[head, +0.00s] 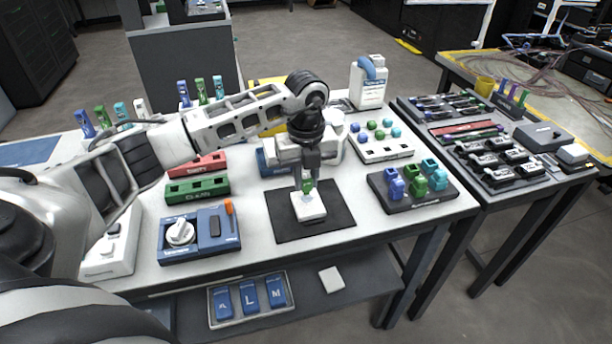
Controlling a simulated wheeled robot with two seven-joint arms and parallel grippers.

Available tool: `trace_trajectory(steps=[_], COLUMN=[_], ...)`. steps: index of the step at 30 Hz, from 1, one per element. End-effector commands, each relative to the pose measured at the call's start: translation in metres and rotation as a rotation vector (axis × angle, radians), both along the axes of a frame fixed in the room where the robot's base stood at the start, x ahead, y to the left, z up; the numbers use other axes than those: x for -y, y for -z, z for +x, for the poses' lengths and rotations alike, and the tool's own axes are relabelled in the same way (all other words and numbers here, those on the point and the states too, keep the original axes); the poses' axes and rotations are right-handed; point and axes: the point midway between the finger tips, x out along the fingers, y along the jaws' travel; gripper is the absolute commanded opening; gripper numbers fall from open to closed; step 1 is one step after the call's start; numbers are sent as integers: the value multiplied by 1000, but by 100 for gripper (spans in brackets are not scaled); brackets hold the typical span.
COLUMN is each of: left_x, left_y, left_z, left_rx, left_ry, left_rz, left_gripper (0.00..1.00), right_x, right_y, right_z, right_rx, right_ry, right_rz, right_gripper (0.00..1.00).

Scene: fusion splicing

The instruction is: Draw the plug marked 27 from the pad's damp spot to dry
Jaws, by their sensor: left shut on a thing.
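My left gripper (306,178) comes down from above at the middle of the table and is shut on a small green plug (308,187). The plug is upright at the white pad (311,211), over its far part. I cannot tell whether the plug's tip touches the pad. The pad lies on a dark mat (335,223). No number can be read on the plug, and the damp spot cannot be made out clearly. My right gripper is out of view.
A dark holder (443,197) with blue, green and teal plugs stands right of the mat. A blue device with a white knob (180,232) stands left. Red (203,166) and green (197,189) blocks lie behind it. A white bottle (368,88) stands at the back.

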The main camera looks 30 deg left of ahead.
Motion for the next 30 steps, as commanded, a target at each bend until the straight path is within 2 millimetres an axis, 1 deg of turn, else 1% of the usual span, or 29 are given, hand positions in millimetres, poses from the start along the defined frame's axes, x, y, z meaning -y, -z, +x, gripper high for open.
trace_trajectory(steps=[14, 30], left_x=[0, 0], left_y=[0, 5], left_z=[0, 0], left_rx=[0, 0], left_ry=[0, 0], left_rz=[0, 0], left_gripper=[3, 3], right_x=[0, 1], right_y=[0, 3], right_z=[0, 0], right_rx=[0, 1], right_ry=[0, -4], right_rz=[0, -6], right_gripper=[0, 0])
